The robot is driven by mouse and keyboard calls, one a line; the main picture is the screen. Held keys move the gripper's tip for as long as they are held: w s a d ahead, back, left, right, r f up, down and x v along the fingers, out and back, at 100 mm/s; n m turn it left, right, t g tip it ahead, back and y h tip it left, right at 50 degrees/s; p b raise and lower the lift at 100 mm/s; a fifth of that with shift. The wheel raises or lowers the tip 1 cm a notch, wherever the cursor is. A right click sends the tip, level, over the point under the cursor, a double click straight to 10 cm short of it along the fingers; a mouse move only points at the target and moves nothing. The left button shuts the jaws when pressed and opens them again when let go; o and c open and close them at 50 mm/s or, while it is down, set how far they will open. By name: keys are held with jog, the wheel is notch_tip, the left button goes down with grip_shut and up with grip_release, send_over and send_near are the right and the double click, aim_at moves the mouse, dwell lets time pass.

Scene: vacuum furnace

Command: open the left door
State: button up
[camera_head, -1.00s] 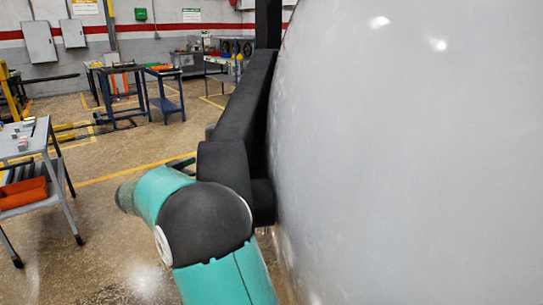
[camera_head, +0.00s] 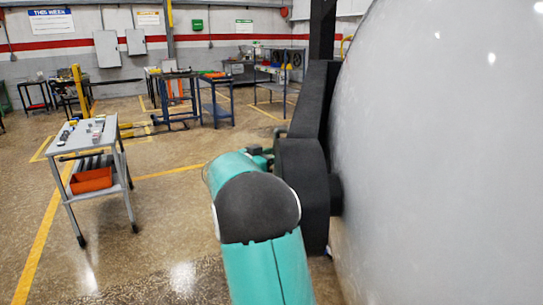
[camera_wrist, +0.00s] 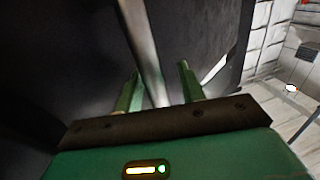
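A large, pale grey, rounded door (camera_head: 440,160) fills the right side of the head view. A thick dark frame or hinge arm (camera_head: 313,115) runs along its left edge. My teal arm reaches up to this dark part and hides what lies behind it. In the wrist view, my gripper (camera_wrist: 160,90) has its two green fingers apart. A metal bar (camera_wrist: 140,40), seemingly a handle, passes between the fingers in front of a dark surface (camera_wrist: 70,60). A gap shows between the bar and the right finger. Contact with the left finger cannot be told.
A grey cart (camera_head: 88,135) with a red-orange bin (camera_head: 91,180) stands to the left. Blue workbenches (camera_head: 215,98) and a shelf rack (camera_head: 276,72) stand farther back. The floor (camera_head: 165,225) between cart and arm is clear.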

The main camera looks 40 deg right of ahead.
jog(key=shift+w+d+f, duration=0.2)
jog(key=a, duration=1.4)
jog(key=shift+r, duration=0.35)
jog(key=shift+w, duration=0.1)
jog(key=shift+c, duration=0.2)
